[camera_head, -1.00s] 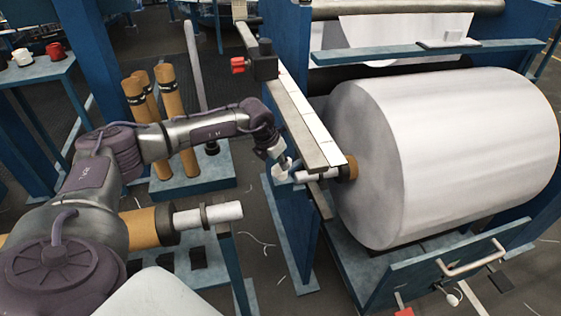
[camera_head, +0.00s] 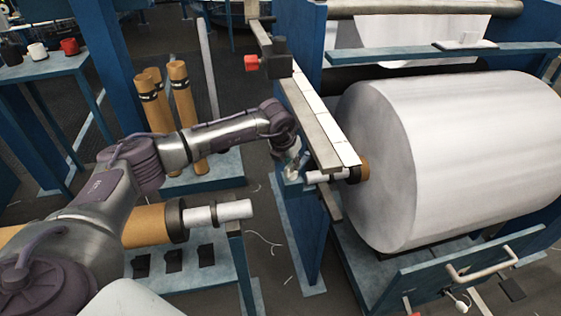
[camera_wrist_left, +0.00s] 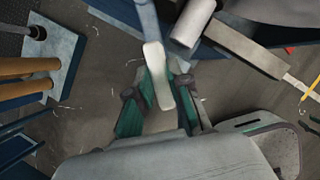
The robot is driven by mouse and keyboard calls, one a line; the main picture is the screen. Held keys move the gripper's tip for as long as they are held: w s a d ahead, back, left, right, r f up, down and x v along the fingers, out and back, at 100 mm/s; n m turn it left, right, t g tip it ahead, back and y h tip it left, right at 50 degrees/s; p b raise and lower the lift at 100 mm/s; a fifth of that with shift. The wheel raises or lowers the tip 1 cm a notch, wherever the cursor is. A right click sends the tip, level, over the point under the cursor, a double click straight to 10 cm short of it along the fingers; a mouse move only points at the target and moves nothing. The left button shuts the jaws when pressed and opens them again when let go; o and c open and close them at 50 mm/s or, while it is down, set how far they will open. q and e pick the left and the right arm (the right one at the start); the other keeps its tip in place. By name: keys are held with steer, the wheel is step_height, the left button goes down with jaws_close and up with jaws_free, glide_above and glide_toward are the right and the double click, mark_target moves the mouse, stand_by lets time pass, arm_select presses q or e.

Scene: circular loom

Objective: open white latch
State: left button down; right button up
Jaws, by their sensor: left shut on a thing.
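The white latch (camera_wrist_left: 155,62) is a pale bar between my fingers in the left wrist view. In the head view it shows as a small white piece (camera_head: 291,172) at the blue frame, beside the end of the roll's shaft (camera_head: 327,177). My left gripper (camera_wrist_left: 158,88), with green-sided fingers, is shut on the latch. In the head view the left gripper (camera_head: 293,160) is small and partly merges with the latch, so its exact grip is hidden there. My right gripper is not in view.
A big white roll (camera_head: 460,150) sits right of the latch. A rail (camera_head: 318,125) with a red-and-black block (camera_head: 268,62) runs just above it. Brown tubes (camera_head: 180,100) stand behind my arm. A brown core with a metal shaft (camera_head: 222,213) lies on a rack below.

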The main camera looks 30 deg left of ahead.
arm_select(q)
steer(key=c, duration=1.1)
jaws_free()
steer(key=shift+r, duration=0.1)
steer(key=shift+s+r, duration=0.1)
steer(key=shift+r, duration=0.3)
steer(key=s, duration=0.8)
steer(key=s+a, duration=0.1)
steer(key=s, duration=0.3)
steer(key=shift+s, duration=0.1)
